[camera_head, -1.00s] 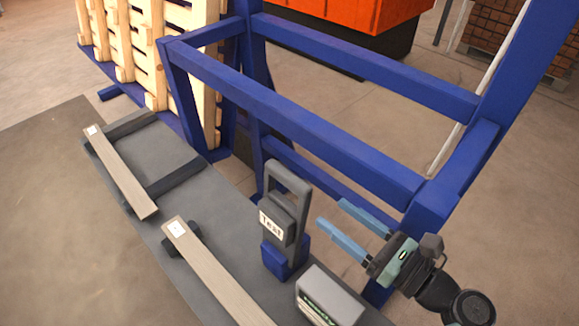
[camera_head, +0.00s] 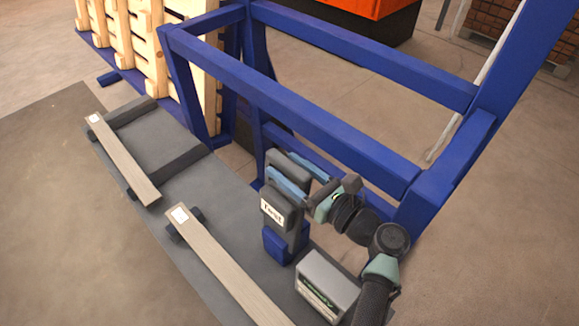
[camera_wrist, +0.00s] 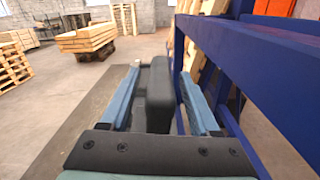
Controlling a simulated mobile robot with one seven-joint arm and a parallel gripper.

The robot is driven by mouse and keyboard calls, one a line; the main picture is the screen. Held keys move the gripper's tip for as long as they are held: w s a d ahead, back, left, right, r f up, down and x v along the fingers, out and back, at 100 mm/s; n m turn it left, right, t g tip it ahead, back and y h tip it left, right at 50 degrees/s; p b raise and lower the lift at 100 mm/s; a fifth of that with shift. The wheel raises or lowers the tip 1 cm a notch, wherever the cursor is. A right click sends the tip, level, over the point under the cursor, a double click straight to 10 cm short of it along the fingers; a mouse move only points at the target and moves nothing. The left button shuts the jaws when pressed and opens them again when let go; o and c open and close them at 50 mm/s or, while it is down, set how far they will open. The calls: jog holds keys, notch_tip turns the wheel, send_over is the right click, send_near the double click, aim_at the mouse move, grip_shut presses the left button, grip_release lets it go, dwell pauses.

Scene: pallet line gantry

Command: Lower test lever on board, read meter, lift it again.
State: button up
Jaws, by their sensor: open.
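The test lever (camera_head: 279,214) stands upright on its blue base on the dark board (camera_head: 238,192), with a white "Test" label on its front. My gripper (camera_head: 287,174) is open at the lever's upper end, with its blue fingers reaching left over it. In the wrist view the lever's dark top (camera_wrist: 160,95) stands between the two open fingers (camera_wrist: 158,100), with a gap to the right one. The meter (camera_head: 327,284) is a grey box in front of the lever; its face is too small to read.
Two wooden boards (camera_head: 225,262) with white tags lie on the left of the dark board. A blue frame (camera_head: 300,115) rises close behind the lever and my gripper. Wooden pallets (camera_head: 150,45) stand at the back left. The floor at the left is clear.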

grip_shut()
dwell(1.4)
